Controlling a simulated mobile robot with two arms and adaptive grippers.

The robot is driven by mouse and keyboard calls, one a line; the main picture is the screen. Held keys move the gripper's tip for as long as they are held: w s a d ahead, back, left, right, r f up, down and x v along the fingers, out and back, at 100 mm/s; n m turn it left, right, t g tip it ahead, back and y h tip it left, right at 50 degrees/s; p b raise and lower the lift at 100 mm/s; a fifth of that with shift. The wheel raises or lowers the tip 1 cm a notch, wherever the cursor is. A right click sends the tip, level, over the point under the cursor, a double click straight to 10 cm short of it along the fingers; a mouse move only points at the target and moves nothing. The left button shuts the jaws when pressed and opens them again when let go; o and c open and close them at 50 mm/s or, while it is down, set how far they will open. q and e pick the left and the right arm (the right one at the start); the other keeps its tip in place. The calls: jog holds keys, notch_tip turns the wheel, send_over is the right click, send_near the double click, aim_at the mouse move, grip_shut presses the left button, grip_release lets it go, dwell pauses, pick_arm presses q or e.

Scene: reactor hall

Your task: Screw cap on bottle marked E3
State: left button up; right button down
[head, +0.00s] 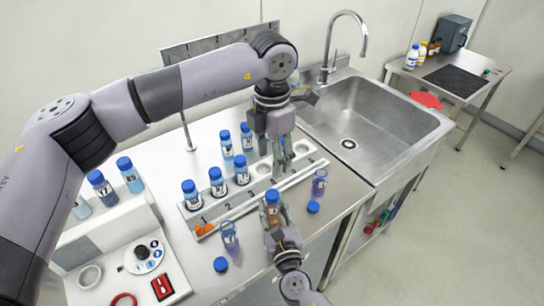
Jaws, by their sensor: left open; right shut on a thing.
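My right gripper (272,220) is shut on a bottle with orange-brown contents (273,211), in front of the rack. A blue cap (272,196) sits on top of this bottle; I cannot tell how tightly. Its label is too small to read. My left gripper (283,172) is open, pointing down over the rack behind the held bottle and slightly right of it. Two bottles without caps stand on the counter: one to the left (229,236), one to the right (319,183). Loose blue caps lie near them, at front left (221,264) and right (313,207).
A sink (365,125) with a tap (330,45) lies to the right. A white device (143,254) and more capped bottles (130,175) stand left.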

jog(key=c, duration=1.1)
grip_release()
jog(key=v, duration=1.2)
jog(key=shift+s+f, duration=0.1)
